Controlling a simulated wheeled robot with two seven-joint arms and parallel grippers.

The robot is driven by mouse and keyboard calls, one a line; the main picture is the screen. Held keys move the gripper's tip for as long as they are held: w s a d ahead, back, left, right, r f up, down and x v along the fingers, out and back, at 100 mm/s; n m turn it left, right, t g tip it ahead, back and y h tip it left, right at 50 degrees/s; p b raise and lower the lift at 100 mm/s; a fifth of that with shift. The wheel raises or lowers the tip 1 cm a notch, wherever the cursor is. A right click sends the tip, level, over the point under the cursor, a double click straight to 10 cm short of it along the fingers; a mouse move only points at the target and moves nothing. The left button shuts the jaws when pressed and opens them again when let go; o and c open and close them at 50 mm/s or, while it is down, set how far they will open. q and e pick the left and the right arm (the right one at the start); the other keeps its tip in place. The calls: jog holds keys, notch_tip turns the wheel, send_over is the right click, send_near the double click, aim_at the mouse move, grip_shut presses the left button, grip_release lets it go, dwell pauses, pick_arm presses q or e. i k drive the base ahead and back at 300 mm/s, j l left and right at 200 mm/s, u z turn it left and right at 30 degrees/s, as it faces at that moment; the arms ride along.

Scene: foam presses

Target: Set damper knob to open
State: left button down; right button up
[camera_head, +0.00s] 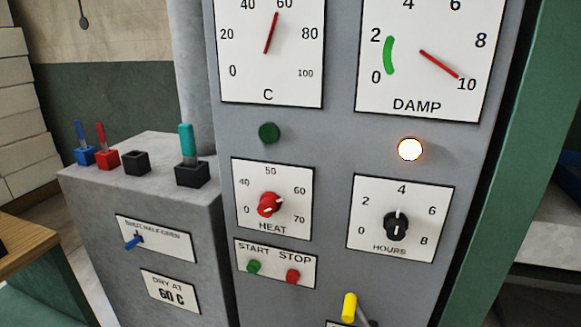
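No knob in view carries a readable damper label. A yellow-tipped handle (349,306) shows at the bottom edge of the head view, tilted, with a grey shaft running down to the right. A white label below it is cut off, so its wording and the handle's setting cannot be told. The DAMP gauge (425,60) has its red needle near 10, away from the green band between 0 and 2. A lamp (410,149) below this gauge is lit white. Neither gripper is in view.
The grey panel also holds a red HEAT knob (269,204), a black HOURS knob (396,226), a green START button (254,267) and a red STOP button (293,276). A lower grey cabinet (150,195) with several coloured levers stands at left.

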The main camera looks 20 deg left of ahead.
aim_at(131, 245)
jog(key=u, duration=1.3)
